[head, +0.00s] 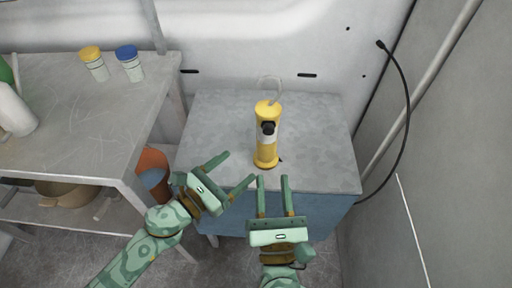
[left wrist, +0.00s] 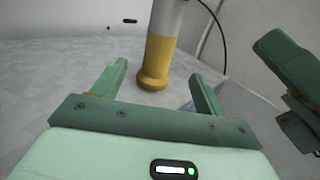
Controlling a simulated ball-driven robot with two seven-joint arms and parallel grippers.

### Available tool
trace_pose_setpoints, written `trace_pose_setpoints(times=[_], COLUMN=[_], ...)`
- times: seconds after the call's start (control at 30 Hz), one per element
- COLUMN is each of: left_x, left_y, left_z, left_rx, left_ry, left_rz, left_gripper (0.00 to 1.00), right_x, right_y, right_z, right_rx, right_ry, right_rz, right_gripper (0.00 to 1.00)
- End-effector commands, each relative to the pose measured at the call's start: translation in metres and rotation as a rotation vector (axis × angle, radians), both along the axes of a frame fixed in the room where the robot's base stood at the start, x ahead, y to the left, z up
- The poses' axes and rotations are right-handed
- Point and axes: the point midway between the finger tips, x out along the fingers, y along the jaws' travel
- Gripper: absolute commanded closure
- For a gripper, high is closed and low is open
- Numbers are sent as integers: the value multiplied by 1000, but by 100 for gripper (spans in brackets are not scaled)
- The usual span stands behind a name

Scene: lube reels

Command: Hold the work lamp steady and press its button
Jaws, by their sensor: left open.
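The work lamp (head: 266,150) is yellow with a pale band, a dark knob-like part on its front and a wire hook on top. It stands upright on the grey-topped blue cabinet (head: 325,150). In the left wrist view the yellow lamp base (left wrist: 154,65) is just beyond my fingertips. My left gripper (head: 239,171) is open and empty, in front and left of the lamp. It also shows in the left wrist view (left wrist: 158,70). My right gripper (head: 272,180) has its fingers apart, in front of the lamp near the cabinet's front edge. I cannot make out the button for certain.
A metal shelf table (head: 90,130) at the left carries a yellow-capped jar (head: 95,65), a blue-capped jar (head: 130,66) and a white bottle (head: 15,112). An orange bucket (head: 152,162) is between table and cabinet. A black cable (head: 408,100) hangs at the right. The cabinet top's right side is clear.

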Motion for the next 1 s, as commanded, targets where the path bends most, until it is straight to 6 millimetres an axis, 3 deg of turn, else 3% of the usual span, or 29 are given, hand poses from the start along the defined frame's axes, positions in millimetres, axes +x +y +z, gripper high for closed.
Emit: trace_pose_setpoints(times=[0.3, 0.5, 0.7, 1.0], left_x=[58, 85, 97, 99], left_y=[-51, -75, -85, -87], left_z=[1, 0, -1, 0], left_rx=[-3, -5, -4, -3], left_ry=[1, 4, 5, 4], left_rz=[1, 3, 2, 1], left_gripper=[27, 27, 27, 27], right_x=[0, 0, 0, 0], right_y=[0, 0, 0, 0], right_z=[0, 0, 0, 0], right_rx=[0, 0, 0, 0], right_ry=[0, 0, 0, 0], right_rz=[0, 0, 0, 0], right_gripper=[64, 64, 64, 64])
